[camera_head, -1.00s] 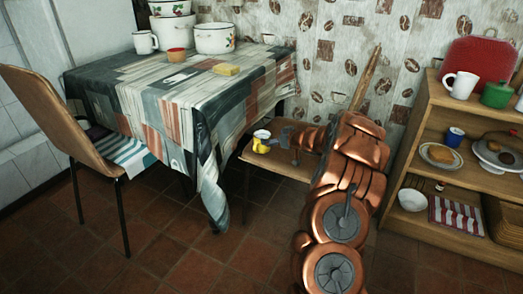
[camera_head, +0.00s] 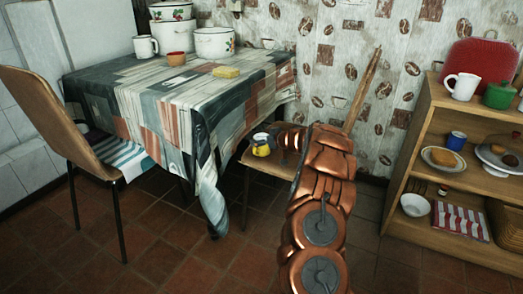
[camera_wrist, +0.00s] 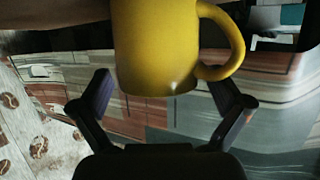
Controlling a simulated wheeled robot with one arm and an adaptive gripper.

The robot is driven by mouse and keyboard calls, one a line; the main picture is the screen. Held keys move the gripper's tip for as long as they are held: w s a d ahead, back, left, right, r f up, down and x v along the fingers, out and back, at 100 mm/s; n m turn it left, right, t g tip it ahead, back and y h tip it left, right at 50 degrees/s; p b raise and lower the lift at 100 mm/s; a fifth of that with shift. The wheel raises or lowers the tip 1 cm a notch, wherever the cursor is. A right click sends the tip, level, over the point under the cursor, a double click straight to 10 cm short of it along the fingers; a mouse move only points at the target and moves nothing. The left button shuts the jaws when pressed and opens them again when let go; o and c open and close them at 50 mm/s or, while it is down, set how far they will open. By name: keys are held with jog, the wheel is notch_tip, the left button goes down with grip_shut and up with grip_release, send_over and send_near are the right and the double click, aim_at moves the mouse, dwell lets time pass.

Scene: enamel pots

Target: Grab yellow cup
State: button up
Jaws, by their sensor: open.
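The yellow cup (camera_head: 262,150) stands on a low wooden stool (camera_head: 273,167) beside the table. In the wrist view the yellow cup (camera_wrist: 158,45) fills the top middle, with its handle to the right. My gripper (camera_wrist: 160,80) is open, one finger on each side below the cup's body. The right fingertip is near the handle. I cannot tell whether the fingers touch the cup. In the head view my gripper (camera_head: 274,138) is right at the cup and partly hides it.
The table (camera_head: 130,83) with a patchwork cloth stands left of the stool, with white pots (camera_head: 214,43), a mug, a small bowl and a yellow sponge (camera_head: 226,72). A chair (camera_head: 45,110) is at the left. A wooden shelf (camera_head: 432,125) with dishes stands at the right.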

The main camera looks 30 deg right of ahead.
jog(key=shift+c, duration=0.4)
jog(key=shift+f, duration=0.15)
jog(key=c, duration=1.2)
